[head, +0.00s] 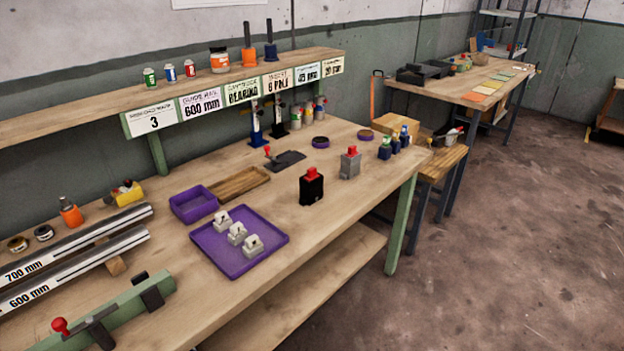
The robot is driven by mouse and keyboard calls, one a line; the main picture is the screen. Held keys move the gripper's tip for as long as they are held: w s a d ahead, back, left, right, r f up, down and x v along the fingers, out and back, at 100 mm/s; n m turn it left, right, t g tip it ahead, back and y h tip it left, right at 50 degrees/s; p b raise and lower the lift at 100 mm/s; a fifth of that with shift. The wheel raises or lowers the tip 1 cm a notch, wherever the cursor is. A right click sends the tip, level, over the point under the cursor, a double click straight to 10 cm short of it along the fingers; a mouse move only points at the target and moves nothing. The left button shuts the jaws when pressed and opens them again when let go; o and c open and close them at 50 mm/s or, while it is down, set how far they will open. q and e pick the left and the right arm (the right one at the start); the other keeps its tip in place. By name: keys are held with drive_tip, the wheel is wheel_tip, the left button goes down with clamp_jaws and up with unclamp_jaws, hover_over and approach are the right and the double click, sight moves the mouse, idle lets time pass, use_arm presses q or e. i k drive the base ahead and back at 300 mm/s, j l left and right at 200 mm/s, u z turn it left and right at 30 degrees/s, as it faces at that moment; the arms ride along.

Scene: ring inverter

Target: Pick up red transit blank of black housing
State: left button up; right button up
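A black housing (311,189) stands upright on the wooden workbench (290,225), right of the purple tray. A red blank (311,173) sits on its top. A grey housing (350,165) with a similar red piece (352,150) on top stands just behind it to the right. Neither of my grippers shows in the head view.
A purple tray (225,264) with 3 pale blocks lies left of the black housing. Behind it are a purple bin (194,203), a wooden tray (240,183) and a dark red-handled clamp (287,160). Small blue bottles (385,150) stand near the right edge. Bench space around the black housing is clear.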

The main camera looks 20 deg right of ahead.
sight(312, 174)
drive_tip(key=i+l+u, duration=0.15)
drive_tip(key=l, duration=0.3)
drive_tip(key=i+l+u, duration=0.2)
drive_tip(key=l, duration=0.3)
drive_tip(key=i+l+u, duration=0.15)
drive_tip(key=l, duration=0.4)
drive_tip(key=i+l+u, duration=0.15)
drive_tip(key=l, duration=0.4)
drive_tip(key=i+l+u, duration=0.2)
drive_tip(key=l, duration=0.35)
drive_tip(key=l+u, duration=0.15)
drive_tip(key=l, duration=0.4)
